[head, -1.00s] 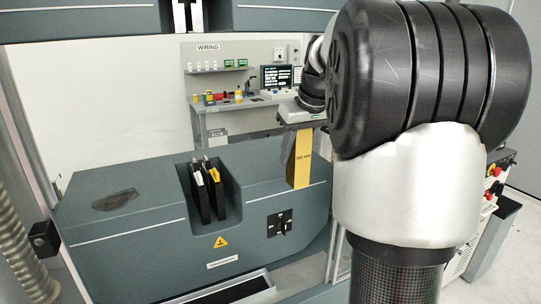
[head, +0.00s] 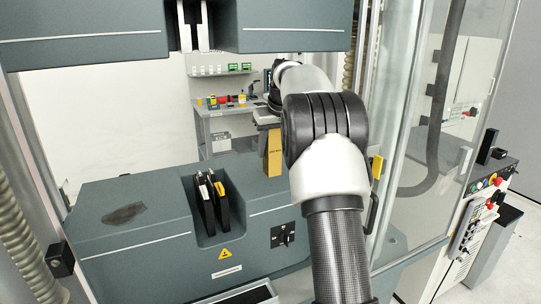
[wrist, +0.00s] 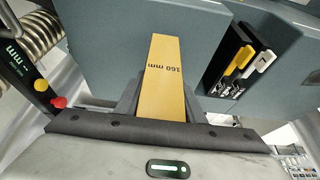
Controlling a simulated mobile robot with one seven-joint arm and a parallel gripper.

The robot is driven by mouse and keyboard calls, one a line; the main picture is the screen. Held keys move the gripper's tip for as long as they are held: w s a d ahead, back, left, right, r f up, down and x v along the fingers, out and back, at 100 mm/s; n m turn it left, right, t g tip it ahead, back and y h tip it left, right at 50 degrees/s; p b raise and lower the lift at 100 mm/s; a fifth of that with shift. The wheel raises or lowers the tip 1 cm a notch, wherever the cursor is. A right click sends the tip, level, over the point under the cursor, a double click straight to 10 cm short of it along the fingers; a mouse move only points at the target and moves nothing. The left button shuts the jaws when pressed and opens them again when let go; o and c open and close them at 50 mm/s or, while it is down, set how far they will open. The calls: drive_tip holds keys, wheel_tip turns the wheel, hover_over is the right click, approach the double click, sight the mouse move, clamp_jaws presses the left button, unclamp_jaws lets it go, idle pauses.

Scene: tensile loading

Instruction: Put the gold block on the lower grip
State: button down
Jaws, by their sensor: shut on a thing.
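The gold block (head: 274,153) is a tall, flat-faced bar that hangs upright from my gripper (head: 267,117) in the head view. In the wrist view the gold block (wrist: 165,80) is marked "160 mm" and sits between the fingers of my gripper (wrist: 165,104), which is shut on it. The lower grip (head: 211,207) is a pair of dark upright jaws with white and yellow tabs in a recess of the grey machine base. The block is to its right, apart from it. The lower grip also shows at upper right in the wrist view (wrist: 238,72).
The upper crosshead (head: 100,38) with pale upper jaws (head: 193,25) hangs above. A clear guard door (head: 415,130) with a yellow handle (head: 377,167) stands to the right. A bench (head: 220,108) is behind. The base top left of the lower grip has a dark patch (head: 124,213).

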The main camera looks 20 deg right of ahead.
sight(270, 157)
drive_tip(key=shift+f, duration=1.5)
drive_tip(key=shift+f, duration=0.2)
drive_tip(key=c, duration=1.2)
unclamp_jaws()
drive_tip(key=shift+s, duration=0.1)
